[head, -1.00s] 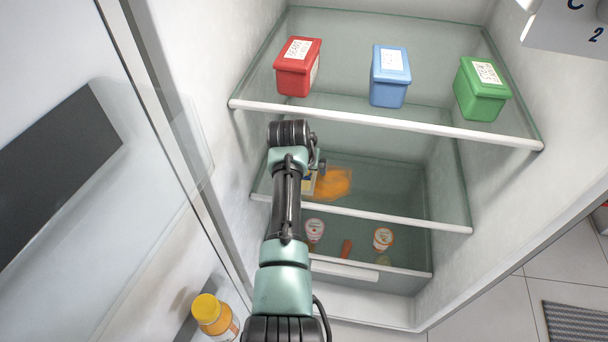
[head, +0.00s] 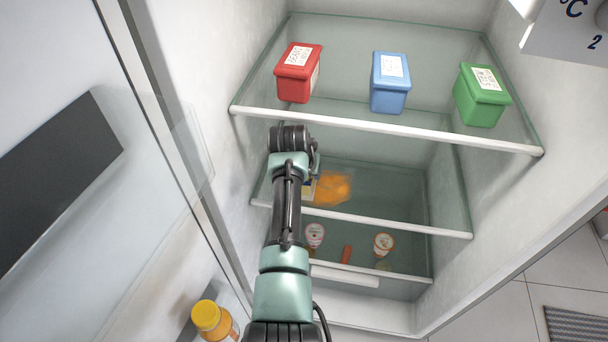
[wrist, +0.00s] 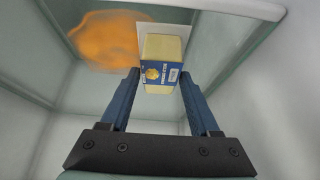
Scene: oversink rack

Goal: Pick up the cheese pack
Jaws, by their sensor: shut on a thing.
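The cheese pack (wrist: 164,48) is a pale yellow block with a blue printed label, seen in the wrist view. My gripper (wrist: 160,77) has its two blue fingers on either side of the pack, shut on it. In the head view a small part of the pack (head: 309,187) shows beside my arm on the middle shelf level; my arm hides the rest and the fingers. I cannot tell whether the pack touches the shelf.
An orange patch (head: 333,188) lies beside the pack on the middle glass shelf (head: 400,227). Red (head: 298,75), blue (head: 389,85) and green (head: 481,97) tubs stand on the shelf above. Jars (head: 383,244) show below. A yellow-capped bottle (head: 208,318) is in the door at left.

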